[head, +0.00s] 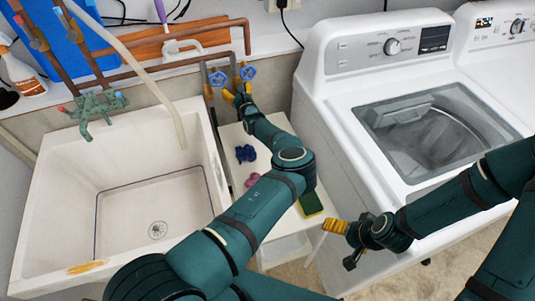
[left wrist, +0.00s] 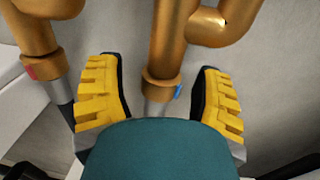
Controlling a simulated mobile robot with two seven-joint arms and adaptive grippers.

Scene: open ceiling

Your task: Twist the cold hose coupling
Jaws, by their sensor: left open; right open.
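The cold hose coupling (left wrist: 161,90) is a copper-coloured collar with a blue tag, on a vertical pipe in the left wrist view. A grey hose runs down from it. My left gripper (head: 239,92) is open, with one yellow finger pad on each side of the coupling in the left wrist view and visible gaps to both pads. In the head view the gripper hides the coupling, below the right blue valve handle (head: 248,73). My right gripper (head: 336,226) is open and empty in front of the washer.
Another coupling with a red tag (left wrist: 28,68) is to the left, close to the left finger. A white sink (head: 45,215) stands left and a washing machine (head: 320,120) right. Between them, a white shelf (head: 228,133) holds small blue and pink items and a sponge (head: 310,204).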

